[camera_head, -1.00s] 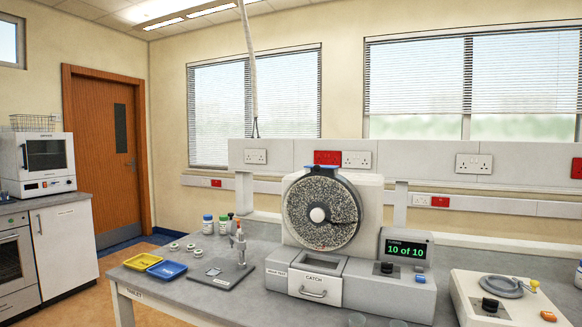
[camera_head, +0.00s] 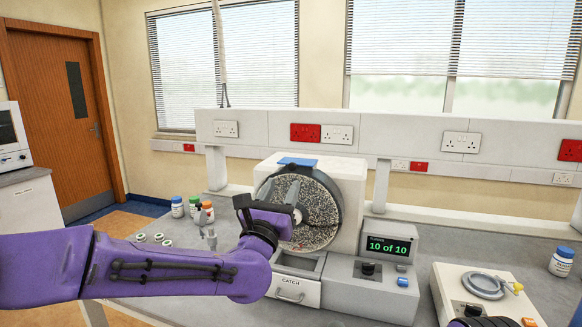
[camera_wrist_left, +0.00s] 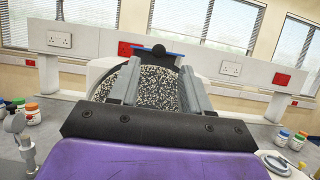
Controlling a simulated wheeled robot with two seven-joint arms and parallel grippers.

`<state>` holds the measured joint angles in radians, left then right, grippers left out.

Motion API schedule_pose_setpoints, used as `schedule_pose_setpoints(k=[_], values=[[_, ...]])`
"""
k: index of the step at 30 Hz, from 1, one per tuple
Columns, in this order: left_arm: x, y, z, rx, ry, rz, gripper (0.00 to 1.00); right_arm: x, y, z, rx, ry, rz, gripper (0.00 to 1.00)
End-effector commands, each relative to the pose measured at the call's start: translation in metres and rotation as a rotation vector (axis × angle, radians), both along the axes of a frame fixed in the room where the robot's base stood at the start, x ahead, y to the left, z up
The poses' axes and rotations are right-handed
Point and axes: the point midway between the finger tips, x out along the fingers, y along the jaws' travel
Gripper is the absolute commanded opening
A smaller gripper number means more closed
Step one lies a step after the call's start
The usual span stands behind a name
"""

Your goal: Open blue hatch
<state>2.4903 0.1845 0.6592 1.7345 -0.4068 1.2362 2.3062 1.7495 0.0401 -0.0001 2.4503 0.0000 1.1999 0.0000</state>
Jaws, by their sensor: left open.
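The blue hatch (camera_head: 297,161) is a small flat blue panel on top of the white drum machine (camera_head: 345,190). It looks closed, lying flat. Part of the drum is hidden by the gripper.
The catch drawer (camera_head: 294,288) is below the drum, beside a display (camera_head: 388,246) reading 10 of 10. Several bottles (camera_head: 194,206) stand left of the machine. My purple left arm covers much of the bench's left.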

Motion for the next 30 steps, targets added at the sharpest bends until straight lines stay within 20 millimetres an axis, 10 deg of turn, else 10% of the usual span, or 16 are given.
schedule_pose_setpoints(k=[9,18,23,30], values=[[0.05,-0.017,0.023,0.003,0.003,0.0,0.48,0.0,0.0,0.034,0.0,-0.001,0.0,0.43],[0.055,-0.02,0.022,0.003,0.003,-0.002,0.48,0.0,0.0,0.033,-0.001,-0.001,0.0,0.43],[0.055,-0.02,0.022,0.004,0.003,-0.003,0.02,0.0,0.0,0.033,0.0,-0.001,0.0,0.43],[0.049,-0.017,0.017,0.0,0.006,-0.001,0.0,0.0,0.0,0.022,0.0,-0.001,0.0,0.43]])
